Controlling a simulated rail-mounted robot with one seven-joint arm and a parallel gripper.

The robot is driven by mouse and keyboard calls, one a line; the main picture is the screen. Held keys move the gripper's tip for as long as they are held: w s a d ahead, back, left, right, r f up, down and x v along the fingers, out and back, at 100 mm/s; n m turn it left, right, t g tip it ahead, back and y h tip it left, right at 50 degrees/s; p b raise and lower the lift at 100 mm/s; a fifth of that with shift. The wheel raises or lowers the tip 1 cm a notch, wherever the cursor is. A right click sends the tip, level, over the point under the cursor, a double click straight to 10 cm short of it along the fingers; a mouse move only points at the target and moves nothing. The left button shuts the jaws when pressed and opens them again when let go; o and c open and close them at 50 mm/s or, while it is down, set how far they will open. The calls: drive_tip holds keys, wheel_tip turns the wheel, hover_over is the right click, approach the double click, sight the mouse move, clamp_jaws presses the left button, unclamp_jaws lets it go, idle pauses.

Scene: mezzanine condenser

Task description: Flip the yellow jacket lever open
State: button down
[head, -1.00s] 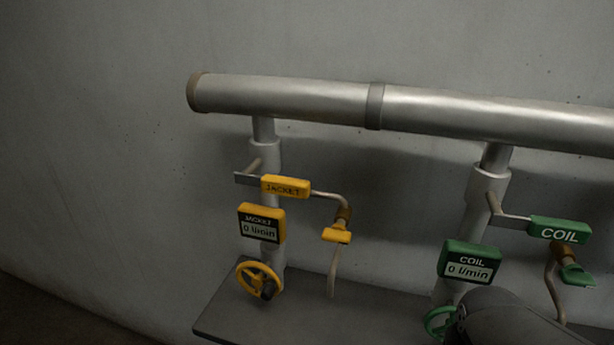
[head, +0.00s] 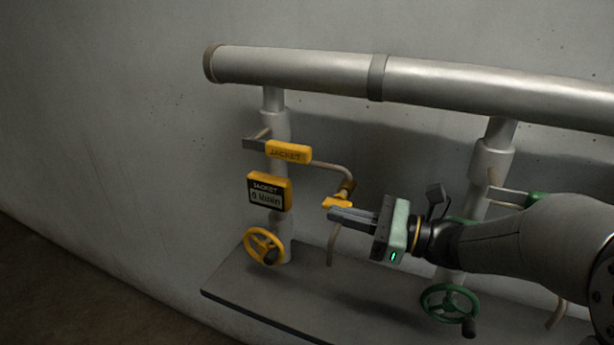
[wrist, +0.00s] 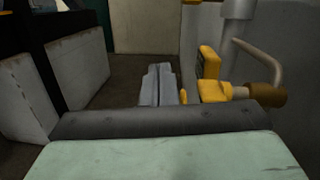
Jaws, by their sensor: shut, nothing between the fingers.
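The yellow lever marked JACKET (head: 288,152) lies level across the left riser, on a grey arm. A small yellow tap handle (head: 335,203) sits lower right, below a brown collar at the end of a bent pipe; it also shows in the wrist view (wrist: 213,91). My gripper (head: 331,212) is shut and empty, pointing left, with its fingertips just below the small handle and below and right of the marked lever. In the wrist view the closed fingers (wrist: 160,72) are left of the small handle. I cannot tell whether they touch it.
A yellow-framed meter (head: 269,192) reads 0 l/min, above a yellow handwheel (head: 263,246). A green handwheel (head: 449,302) stands right, and my arm covers much of the coil fittings. A dark shelf (head: 300,296) runs below. Space left of the jacket riser is clear.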

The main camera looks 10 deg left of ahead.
drive_tip(key=w+r+m+t, duration=0.1)
drive_tip(key=w+d+r+m+t+y, duration=0.1)
drive_tip(key=shift+w+d+r, duration=0.1)
drive_tip(key=shift+w+d, duration=0.05)
drive_tip(key=shift+w, duration=0.2)
drive_tip(key=p, duration=0.2)
approach(276, 158)
drive_tip(key=a, duration=0.1)
drive_tip(key=w+a, duration=0.1)
drive_tip(key=a, duration=0.2)
drive_tip(key=shift+w+a+f, duration=0.25)
drive_tip(key=shift+w+a, duration=0.1)
drive_tip(key=shift+w, duration=0.05)
drive_tip(key=shift+r, duration=0.15)
drive_tip(key=shift+d+r+p, duration=0.1)
drive_tip(key=shift+r+p, duration=0.25)
drive_tip(key=shift+p, duration=0.45)
drive_tip(key=shift+r+h, duration=0.1)
drive_tip(key=shift+h, duration=0.2)
